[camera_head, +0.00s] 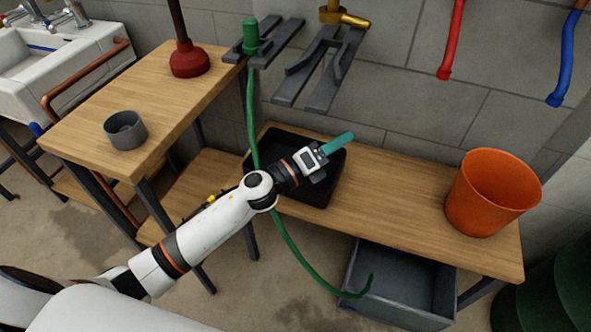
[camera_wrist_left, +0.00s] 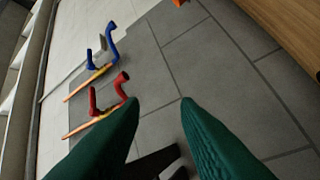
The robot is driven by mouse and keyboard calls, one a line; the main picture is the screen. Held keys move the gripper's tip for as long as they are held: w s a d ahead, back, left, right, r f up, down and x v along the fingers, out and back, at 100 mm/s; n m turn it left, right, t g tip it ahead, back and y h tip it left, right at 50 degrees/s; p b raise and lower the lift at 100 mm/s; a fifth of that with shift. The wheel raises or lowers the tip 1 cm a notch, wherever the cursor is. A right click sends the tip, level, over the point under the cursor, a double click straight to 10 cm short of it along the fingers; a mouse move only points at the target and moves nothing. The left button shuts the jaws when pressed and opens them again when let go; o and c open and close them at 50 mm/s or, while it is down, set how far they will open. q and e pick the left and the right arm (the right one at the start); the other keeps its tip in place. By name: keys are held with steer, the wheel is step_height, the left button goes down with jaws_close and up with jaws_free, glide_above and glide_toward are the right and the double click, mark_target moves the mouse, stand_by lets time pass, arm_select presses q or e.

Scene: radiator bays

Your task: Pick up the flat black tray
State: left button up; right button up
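The flat black tray (camera_head: 272,147) lies on the low wooden bench against the wall, in the middle of the head view. My left arm comes in from the lower left and crosses in front of it, hiding part of its inside. My left gripper (camera_head: 338,143) is above the tray's right side, with its teal fingers pointing up and right toward the wall. In the left wrist view the two green fingers (camera_wrist_left: 160,103) stand apart with nothing between them. The tray cannot be made out in that view. My right gripper is not in view.
An orange bucket (camera_head: 487,200) stands on the bench's right end. A green hose (camera_head: 290,245) hangs past the tray toward a grey bin (camera_head: 395,285). Grey wall brackets (camera_head: 322,70) jut out above. A higher table (camera_head: 95,95) at left holds a grey cup (camera_head: 125,130) and plunger (camera_head: 188,60).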

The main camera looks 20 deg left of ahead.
arm_select(q)
step_height(320, 180, down, 7)
steer(key=a+m+g, duration=0.1)
steer(key=m+g, duration=1.1)
steer(key=m, duration=0.6)
steer(key=a+f+m+g+y, duration=0.2)
steer(key=a+y, duration=0.2)
steer(key=a, duration=0.4)
steer(key=a+f+m+g+y, duration=0.25)
steer(key=a+y, duration=0.25)
steer(key=a, duration=0.4)
steer(key=shift+t, duration=0.35)
steer(key=x, duration=0.2)
steer(key=d+x, duration=0.1)
steer(key=x, duration=0.2)
steer(key=shift+w+r+b, duration=0.2)
steer(key=shift+w+b, duration=0.05)
steer(key=shift+b, duration=0.15)
steer(key=shift+h, duration=0.3)
steer(key=x, duration=0.5)
steer(key=shift+w+d, duration=0.15)
steer(key=shift+d+f, duration=0.1)
steer(key=shift+f, duration=0.15)
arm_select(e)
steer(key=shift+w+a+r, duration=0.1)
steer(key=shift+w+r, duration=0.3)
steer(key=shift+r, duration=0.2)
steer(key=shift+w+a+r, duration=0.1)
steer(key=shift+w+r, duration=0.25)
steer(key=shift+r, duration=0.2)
